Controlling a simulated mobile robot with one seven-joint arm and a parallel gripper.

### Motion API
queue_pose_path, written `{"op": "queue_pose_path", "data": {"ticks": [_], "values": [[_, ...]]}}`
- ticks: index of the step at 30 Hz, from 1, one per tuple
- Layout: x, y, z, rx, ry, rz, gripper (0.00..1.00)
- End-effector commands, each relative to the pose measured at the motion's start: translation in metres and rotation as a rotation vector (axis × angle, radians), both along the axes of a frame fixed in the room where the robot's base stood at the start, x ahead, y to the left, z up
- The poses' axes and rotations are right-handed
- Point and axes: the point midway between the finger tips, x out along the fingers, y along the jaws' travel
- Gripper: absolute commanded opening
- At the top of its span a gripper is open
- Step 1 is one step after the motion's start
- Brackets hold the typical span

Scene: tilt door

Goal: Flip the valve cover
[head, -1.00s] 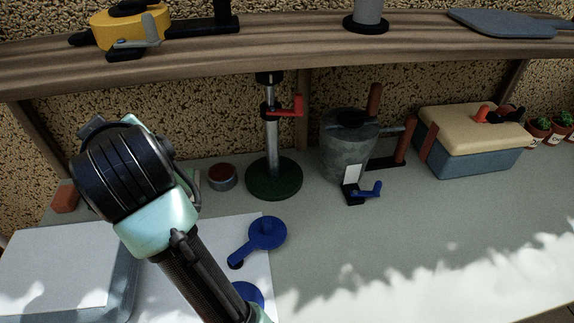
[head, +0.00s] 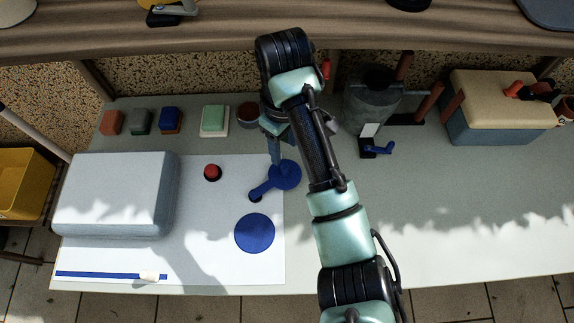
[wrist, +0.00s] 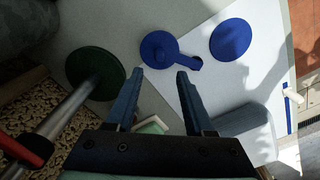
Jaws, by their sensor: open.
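A blue round cover with a short arm (head: 286,175) lies on the white sheet near its upper right edge. The arm points lower left to a small dark spot. In the wrist view this cover (wrist: 157,46) is just beyond my fingertips. A plain blue disc (head: 254,233) lies lower on the sheet and also shows in the wrist view (wrist: 230,38). I cannot tell for certain which is the valve cover. My gripper (head: 274,156) points down over the covered blue piece's upper edge. In the wrist view its fingers (wrist: 160,74) are apart and empty.
A red button (head: 212,172) and a large grey-white box (head: 114,192) are on the sheet. A stand with a dark green base (wrist: 96,72) is close beside my gripper. A grey can (head: 371,100) and toolbox (head: 499,105) stand right. A shelf (head: 200,52) crosses above.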

Motion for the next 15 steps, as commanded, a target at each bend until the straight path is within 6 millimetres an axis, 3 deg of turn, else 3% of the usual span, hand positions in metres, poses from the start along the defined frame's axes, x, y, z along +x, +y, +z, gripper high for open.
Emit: {"op": "queue_pose_path", "data": {"ticks": [9,15], "values": [[-0.001,-0.001,-0.068,-0.001,0.003,-0.003,0.53],[0.000,-0.001,-0.092,-0.001,0.000,-0.001,0.53]]}}
